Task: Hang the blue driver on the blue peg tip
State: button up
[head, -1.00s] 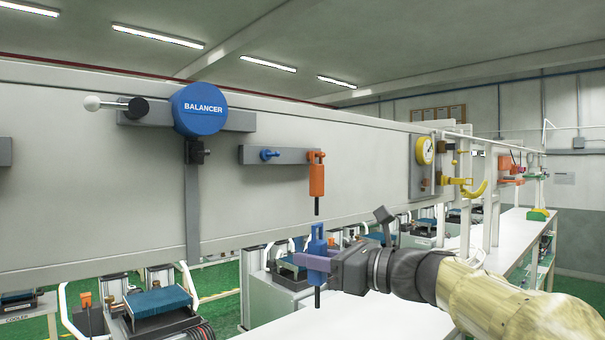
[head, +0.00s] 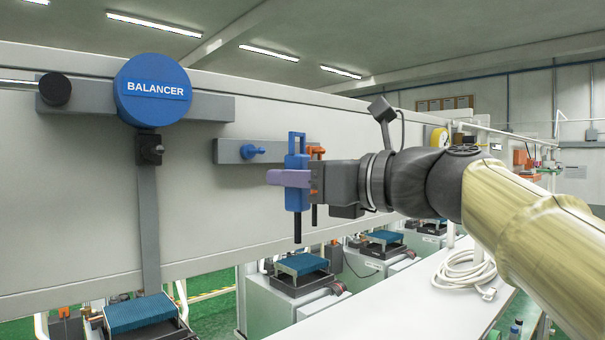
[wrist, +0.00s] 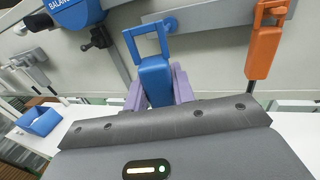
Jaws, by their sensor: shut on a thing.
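The blue driver (head: 297,190) is upright in my gripper (head: 289,178), with its square loop on top and its dark shaft pointing down. My gripper's purple fingers are shut on its body, which also shows in the wrist view (wrist: 155,80). The blue peg (head: 252,152) sticks out from a grey bar (head: 228,151) on the wall, a little left of the driver's loop in the head view. In the wrist view the peg (wrist: 170,25) shows just beyond the loop's upper right. The loop is apart from the peg tip in the head view.
An orange driver (wrist: 265,45) hangs on the same bar, right of the blue peg and partly hidden behind my gripper in the head view. The blue balancer (head: 152,90) is farther left. A white table (head: 400,300) with a coiled cable (head: 465,272) lies below.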

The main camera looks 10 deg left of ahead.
jog(key=shift+w+r, duration=0.1)
jog(key=shift+r, duration=0.05)
jog(key=shift+s+a, duration=0.2)
jog(key=shift+s, duration=0.5)
jog(key=shift+w+a, duration=0.25)
jog(key=shift+w, duration=0.4)
jog(key=shift+w+a+f+p, duration=0.2)
jog(key=shift+w+a+p, duration=0.25)
jog(key=shift+w+a, duration=0.9)
jog(key=shift+w+a+f+p, duration=0.15)
jog(key=shift+w+a+p, duration=0.25)
jog(key=shift+w+a, duration=0.95)
jog(key=shift+w+a+f, duration=0.2)
jog(key=shift+a+f, duration=0.25)
jog(key=shift+a, duration=0.3)
jog(key=o, duration=1.1)
